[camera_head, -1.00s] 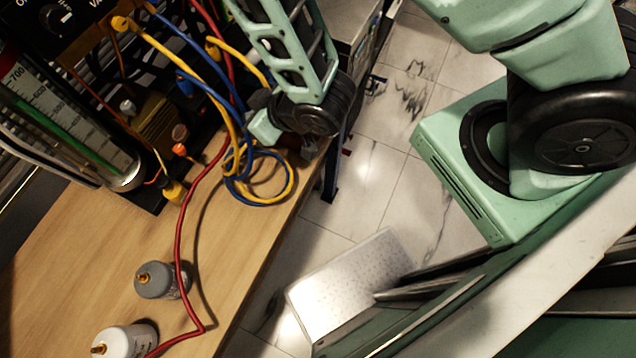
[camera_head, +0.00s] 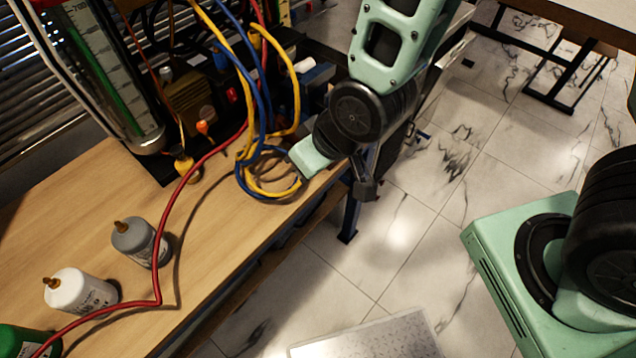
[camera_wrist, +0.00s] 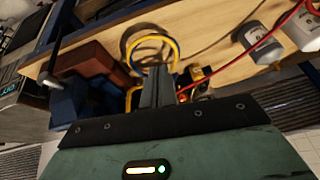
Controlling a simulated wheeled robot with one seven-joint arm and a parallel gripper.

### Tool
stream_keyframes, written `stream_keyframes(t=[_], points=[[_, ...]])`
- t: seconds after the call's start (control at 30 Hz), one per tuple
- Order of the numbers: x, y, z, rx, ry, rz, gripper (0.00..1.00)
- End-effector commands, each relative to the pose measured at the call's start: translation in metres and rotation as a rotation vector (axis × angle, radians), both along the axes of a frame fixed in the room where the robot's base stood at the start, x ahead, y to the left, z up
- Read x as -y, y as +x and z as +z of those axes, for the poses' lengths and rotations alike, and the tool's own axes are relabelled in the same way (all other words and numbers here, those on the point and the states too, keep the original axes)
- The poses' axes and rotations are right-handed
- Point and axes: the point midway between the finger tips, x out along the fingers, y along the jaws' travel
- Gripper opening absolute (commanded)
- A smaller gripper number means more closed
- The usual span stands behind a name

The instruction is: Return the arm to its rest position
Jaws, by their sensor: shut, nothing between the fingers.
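My arm (camera_head: 395,45) comes down from the top of the head view, and its black wrist joint (camera_head: 365,112) is over the right edge of the wooden bench (camera_head: 215,265). My gripper (camera_wrist: 158,85) shows in the wrist view with its grey fingers together and nothing between them. The fingertips appear in front of the looped yellow and blue cables (camera_wrist: 150,48); I cannot tell whether they touch. In the head view the fingers cannot be made out clearly near the wrist.
The cable loops (camera_head: 262,185) lie near my wrist at the bench edge. A gauge column (camera_head: 115,75) stands at the back left. A grey bottle (camera_head: 140,245), a white bottle (camera_head: 80,292) and a red cable (camera_head: 157,270) are on the bench. Tiled floor (camera_head: 420,225) is open to the right.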

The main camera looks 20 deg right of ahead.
Motion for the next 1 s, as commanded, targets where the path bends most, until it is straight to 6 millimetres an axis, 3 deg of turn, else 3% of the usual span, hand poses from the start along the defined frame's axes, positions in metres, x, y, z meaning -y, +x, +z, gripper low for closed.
stream_keyframes(t=[0.77,0.87,1.0], points=[[0.001,-0.004,0.003,-0.016,-0.008,0.006,0.0],[0.004,-0.01,0.016,-0.044,-0.025,0.017,0.0],[0.015,-0.034,0.049,-0.123,-0.084,0.056,0.0]])
